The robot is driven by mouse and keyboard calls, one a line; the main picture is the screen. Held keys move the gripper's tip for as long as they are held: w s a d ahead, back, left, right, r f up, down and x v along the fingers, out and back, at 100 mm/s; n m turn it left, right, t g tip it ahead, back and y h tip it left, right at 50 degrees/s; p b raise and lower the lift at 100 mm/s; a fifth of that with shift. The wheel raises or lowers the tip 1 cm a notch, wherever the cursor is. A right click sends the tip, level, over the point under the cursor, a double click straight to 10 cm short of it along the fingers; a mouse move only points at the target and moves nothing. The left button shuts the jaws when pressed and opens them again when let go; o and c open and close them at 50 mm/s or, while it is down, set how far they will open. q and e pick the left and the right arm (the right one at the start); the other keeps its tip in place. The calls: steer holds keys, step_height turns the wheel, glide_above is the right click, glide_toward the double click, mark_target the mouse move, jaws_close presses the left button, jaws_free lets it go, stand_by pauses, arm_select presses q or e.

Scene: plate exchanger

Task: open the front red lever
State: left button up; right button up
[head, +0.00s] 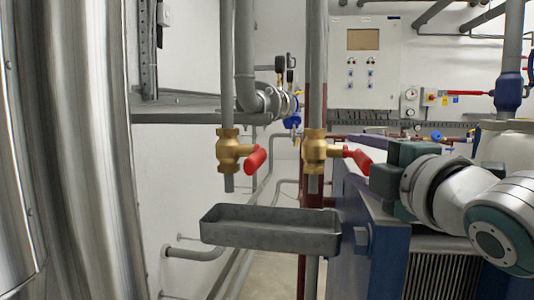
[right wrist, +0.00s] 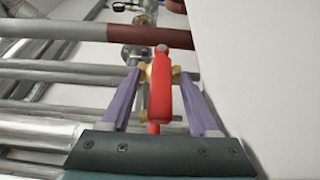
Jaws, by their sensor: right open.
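Two brass valves with red levers hang on grey vertical pipes in the head view. The left valve (head: 230,150) has a red lever (head: 256,159) pointing right. The right valve (head: 315,152) has a red lever (head: 357,159), also pointing right, towards my right gripper (head: 385,170). In the right wrist view, the purple fingers of my right gripper (right wrist: 161,76) are open, one on each side of a red lever (right wrist: 160,100). Part of the brass valve shows behind the lever. I cannot tell whether the fingers touch it. My left gripper is not in view.
A grey metal trough (head: 270,228) is below the valves. A blue plate exchanger (head: 375,245) stands at the right, under my right arm. A large shiny tank (head: 75,150) fills the left side. A control cabinet (head: 366,60) hangs on the back wall.

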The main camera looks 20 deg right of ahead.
steer(key=shift+w+d, duration=0.15)
steer(key=shift+w, duration=0.95)
jaws_close()
stand_by(0.7)
